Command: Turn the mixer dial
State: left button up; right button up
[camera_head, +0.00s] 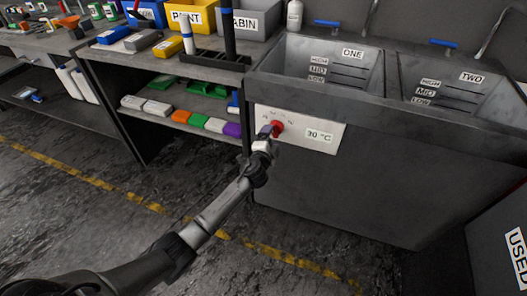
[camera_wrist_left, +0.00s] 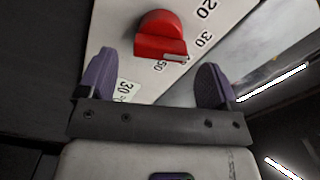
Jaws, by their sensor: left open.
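The red mixer dial (camera_head: 277,129) sits on a white panel (camera_head: 298,124) on the front of the grey sink unit. The panel's label (camera_head: 320,135) appears to read 30 °C. My left gripper (camera_head: 266,138) is at the panel, just in front of the dial. In the left wrist view the dial (camera_wrist_left: 161,36) lies between and just beyond the two purple fingertips (camera_wrist_left: 157,62), which stand open with gaps on both sides. My right gripper is not in view.
Two sink basins (camera_head: 322,72) labelled ONE and TWO are above the panel. A shelf (camera_head: 165,118) with coloured blocks stands left of the sink unit. A worktop with bins (camera_head: 192,18) is above it. The floor in front is clear, and a dark box marked USED (camera_head: 512,245) stands at lower right.

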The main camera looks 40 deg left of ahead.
pick_arm(q)
jog(key=p+v, duration=0.2)
jog(key=v, duration=0.7)
jog(key=shift+s+d+p, duration=0.2)
jog(key=shift+s+p, duration=0.1)
jog(key=shift+s, duration=0.05)
